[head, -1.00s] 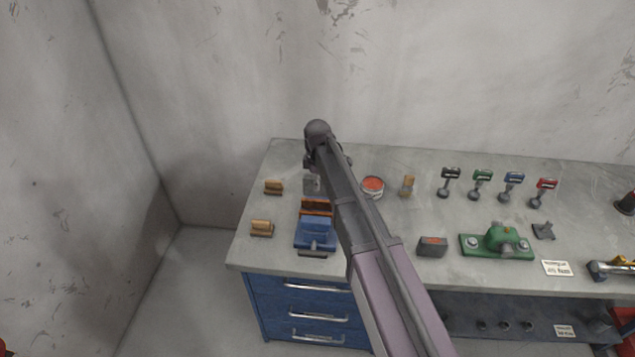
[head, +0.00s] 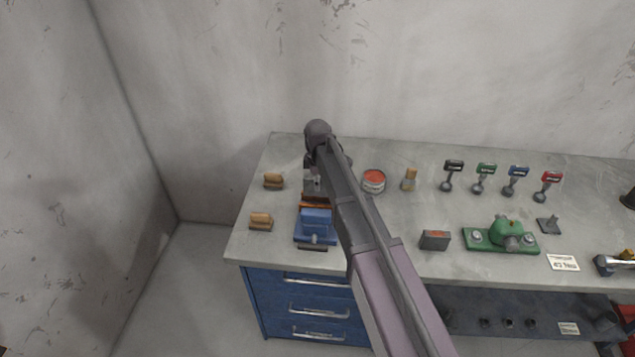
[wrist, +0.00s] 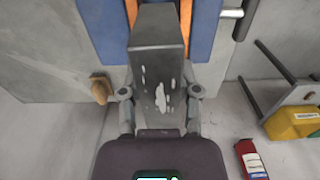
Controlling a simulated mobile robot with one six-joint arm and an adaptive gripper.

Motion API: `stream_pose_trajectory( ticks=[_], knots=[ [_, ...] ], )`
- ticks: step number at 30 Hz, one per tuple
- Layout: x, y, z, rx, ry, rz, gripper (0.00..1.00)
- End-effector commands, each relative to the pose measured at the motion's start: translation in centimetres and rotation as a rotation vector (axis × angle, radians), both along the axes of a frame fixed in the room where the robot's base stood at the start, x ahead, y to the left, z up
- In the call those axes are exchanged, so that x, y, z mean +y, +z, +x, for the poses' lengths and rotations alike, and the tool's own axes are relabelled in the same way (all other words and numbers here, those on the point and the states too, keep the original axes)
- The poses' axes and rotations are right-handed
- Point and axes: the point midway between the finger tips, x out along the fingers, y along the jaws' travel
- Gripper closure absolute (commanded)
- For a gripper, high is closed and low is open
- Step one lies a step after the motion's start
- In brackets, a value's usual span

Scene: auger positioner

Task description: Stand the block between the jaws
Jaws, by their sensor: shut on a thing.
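A blue vise (head: 313,226) with orange jaw faces (head: 314,207) stands near the left end of the bench. In the wrist view, my gripper (wrist: 160,92) is shut on a grey block (wrist: 158,50) with pale worn patches. The block is in front of the vise's blue body (wrist: 203,32) and orange jaw faces (wrist: 188,10) in that view. Whether it is between the jaws or above them, I cannot tell. In the head view, my gripper is mostly hidden by my arm, with grey parts showing just behind the orange jaw.
Wooden-backed brushes (head: 273,181) (head: 261,220) lie left of the vise. A red-topped tin (head: 374,180), a dark block (head: 434,240) and a green fixture (head: 502,237) stand to its right. Several coloured-head tools stand behind. The bench's left edge is close.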

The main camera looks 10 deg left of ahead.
Motion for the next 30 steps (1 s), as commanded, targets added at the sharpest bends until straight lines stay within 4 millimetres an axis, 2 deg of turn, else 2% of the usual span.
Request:
stream_pose_trajectory(
  ticks=[9, 30],
  knots=[
    [0.00, -1.09, 0.00, 0.000, 0.000, 0.000, 1.00],
    [0.00, -1.21, 0.00, 0.000, 0.000, 0.000, 1.00]
  ],
)
